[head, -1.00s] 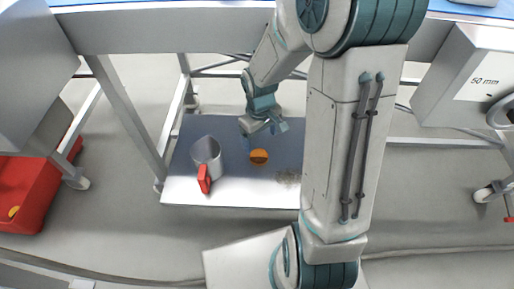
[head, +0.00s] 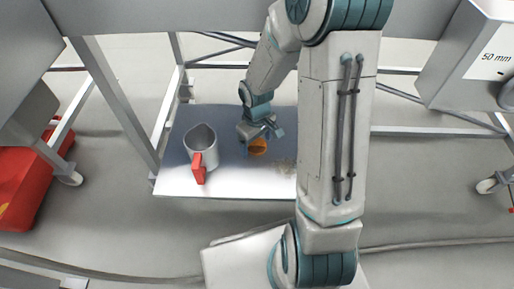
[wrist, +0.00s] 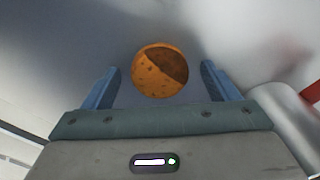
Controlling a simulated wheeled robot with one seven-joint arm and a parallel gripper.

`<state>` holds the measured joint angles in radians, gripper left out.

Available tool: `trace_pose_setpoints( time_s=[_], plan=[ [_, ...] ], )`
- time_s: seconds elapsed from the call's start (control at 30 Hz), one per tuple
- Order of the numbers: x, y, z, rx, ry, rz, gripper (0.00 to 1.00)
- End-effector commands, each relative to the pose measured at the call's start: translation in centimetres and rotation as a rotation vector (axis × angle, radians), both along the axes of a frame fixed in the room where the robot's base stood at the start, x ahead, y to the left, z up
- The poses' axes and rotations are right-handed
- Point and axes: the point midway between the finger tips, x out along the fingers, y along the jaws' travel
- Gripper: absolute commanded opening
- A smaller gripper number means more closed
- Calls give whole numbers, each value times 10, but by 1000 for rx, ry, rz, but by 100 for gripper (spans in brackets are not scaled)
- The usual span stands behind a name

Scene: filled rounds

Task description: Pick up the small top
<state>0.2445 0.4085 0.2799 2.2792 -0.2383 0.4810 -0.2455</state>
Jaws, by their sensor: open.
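The small top appears to be the orange, speckled round thing (head: 257,148) on the grey low shelf (head: 230,187). In the wrist view the orange thing (wrist: 158,72) looks round, with a darker brown hollow or shaded part at its upper right. My gripper (head: 262,132) is just above and behind it in the head view and covers its upper edge. In the wrist view my open gripper (wrist: 160,68) has one blue finger on each side of the orange thing, with a gap on both sides. I cannot tell how far the fingertips reach down.
A metal jug (head: 200,140) with a red handle (head: 199,168) stands left of the orange thing. A faint speckled patch (head: 284,167) lies to its right. Table legs and bars frame the shelf. A red bin (head: 30,190) is at far left.

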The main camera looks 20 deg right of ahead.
Motion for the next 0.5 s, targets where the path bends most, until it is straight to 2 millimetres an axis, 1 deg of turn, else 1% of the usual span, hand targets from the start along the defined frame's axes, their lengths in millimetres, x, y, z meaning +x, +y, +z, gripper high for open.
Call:
trace_pose_setpoints(
  time_s=[0.13,0.17,0.2,0.27,0.3,0.5],
  plan=[
    [0,0,1,0,-1,0,81],
    [0,0,1,0,-1,0,76],
    [0,0,1,0,-1,0,64],
    [0,0,1,0,-1,0,48],
    [0,0,1,0,-1,0,45],
    [0,0,2,0,-1,0,45]
  ],
)
